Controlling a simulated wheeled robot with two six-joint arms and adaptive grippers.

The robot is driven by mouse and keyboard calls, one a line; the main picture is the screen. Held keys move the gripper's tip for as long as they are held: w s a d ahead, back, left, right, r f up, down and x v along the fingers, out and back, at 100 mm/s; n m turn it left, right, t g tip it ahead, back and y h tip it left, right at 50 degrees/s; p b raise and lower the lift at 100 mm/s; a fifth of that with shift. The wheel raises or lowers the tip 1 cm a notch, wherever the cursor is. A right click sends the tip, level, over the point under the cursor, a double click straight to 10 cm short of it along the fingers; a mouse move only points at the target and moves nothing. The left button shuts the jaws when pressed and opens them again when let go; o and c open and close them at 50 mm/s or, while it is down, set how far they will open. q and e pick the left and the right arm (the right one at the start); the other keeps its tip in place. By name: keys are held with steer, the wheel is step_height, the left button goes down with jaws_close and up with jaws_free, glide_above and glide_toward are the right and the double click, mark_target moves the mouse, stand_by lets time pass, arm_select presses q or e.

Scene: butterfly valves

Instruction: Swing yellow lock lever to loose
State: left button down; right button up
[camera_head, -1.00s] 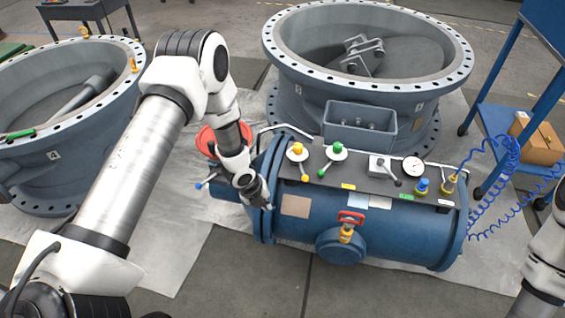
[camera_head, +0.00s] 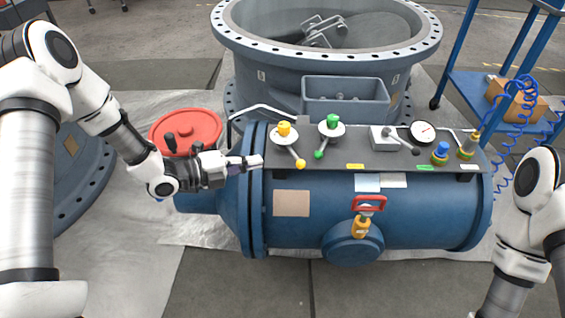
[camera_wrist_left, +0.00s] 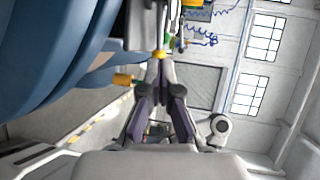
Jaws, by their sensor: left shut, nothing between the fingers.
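The yellow lock lever (camera_head: 292,150) has a yellow hub on a white round base. Its arm slopes toward the front right and ends in a yellow ball. It stands at the left of the dark panel (camera_head: 345,158) on the blue tank. My left gripper (camera_head: 259,161) is shut and empty, pointing right, just left of the lever's ball. In the left wrist view a yellow ball (camera_wrist_left: 158,54) shows just beyond the shut fingertips (camera_wrist_left: 160,66); I cannot tell whether they touch. My right arm is at the right edge, its gripper out of view.
A green lever (camera_head: 326,140), a grey lever box (camera_head: 384,138), a gauge (camera_head: 423,132) and fittings share the panel. A bent pipe (camera_head: 262,108) rises behind its left end. A red wheel (camera_head: 186,131) lies behind my left forearm. A large grey valve ring (camera_head: 235,60) stands behind.

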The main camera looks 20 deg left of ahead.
mark_target(294, 155)
arm_select(q)
steer(key=b+x, duration=0.2)
steer(key=x, duration=0.6)
steer(key=shift+f, duration=0.15)
steer(key=shift+w+d, duration=0.1)
steer(key=shift+w+d, duration=0.25)
steer(key=shift+d, duration=0.1)
steer(key=shift+w+d, duration=0.15)
steer(key=shift+d, duration=0.2)
steer(key=shift+a, duration=0.1)
